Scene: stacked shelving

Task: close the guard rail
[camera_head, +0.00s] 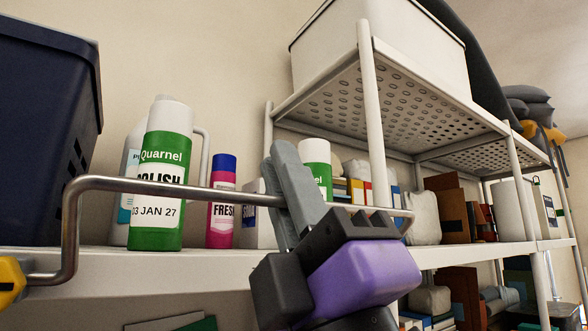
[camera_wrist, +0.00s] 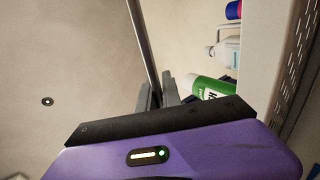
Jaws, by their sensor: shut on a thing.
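The guard rail (camera_head: 150,186) is a bent grey metal bar. It runs across the front of the shelf (camera_head: 120,270) in the head view, from a yellow fitting (camera_head: 8,283) at far left to a curved end (camera_head: 408,218) near my gripper. My gripper (camera_head: 290,190), purple and black with grey fingers, is shut on the bar towards its right end. In the wrist view the bar (camera_wrist: 143,45) runs up from between the fingers (camera_wrist: 158,98). The fingers hide part of the bar. I cannot tell whether its right end touches the shelf.
A green-and-white Quarnel bottle (camera_head: 160,180) and a pink bottle (camera_head: 221,200) with a blue cap stand behind the bar. A dark blue crate (camera_head: 45,120) is at left. A white post (camera_head: 375,120) and a perforated upper shelf (camera_head: 345,95) stand at right.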

